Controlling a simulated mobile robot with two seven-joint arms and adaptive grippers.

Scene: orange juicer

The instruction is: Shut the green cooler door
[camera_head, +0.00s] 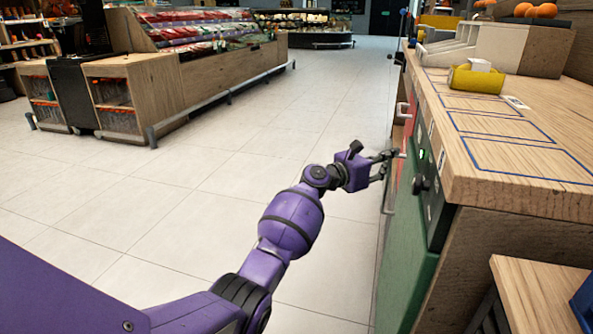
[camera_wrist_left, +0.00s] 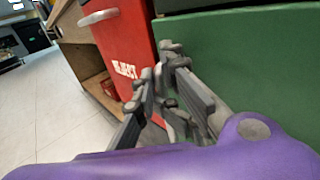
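The green cooler door (camera_head: 405,265) is on the counter front at right in the head view, below the dark control strip. It also fills the upper right of the left wrist view (camera_wrist_left: 250,60). Whether it stands slightly ajar I cannot tell. My left gripper (camera_head: 386,164) is beside the counter front, at the height of a pale handle (camera_head: 401,154). Its two fingers are a little apart. In the left wrist view the fingers (camera_wrist_left: 160,82) are in front of the green and red panels; contact with the handle is unclear. My right gripper is not in view.
A red panel (camera_wrist_left: 125,45) with white lettering and a pale handle is beside the green one. The wooden counter top (camera_head: 560,200) holds a yellow item (camera_head: 475,78). A wooden table corner (camera_head: 530,290) is at lower right. The tiled floor (camera_head: 260,150) is clear.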

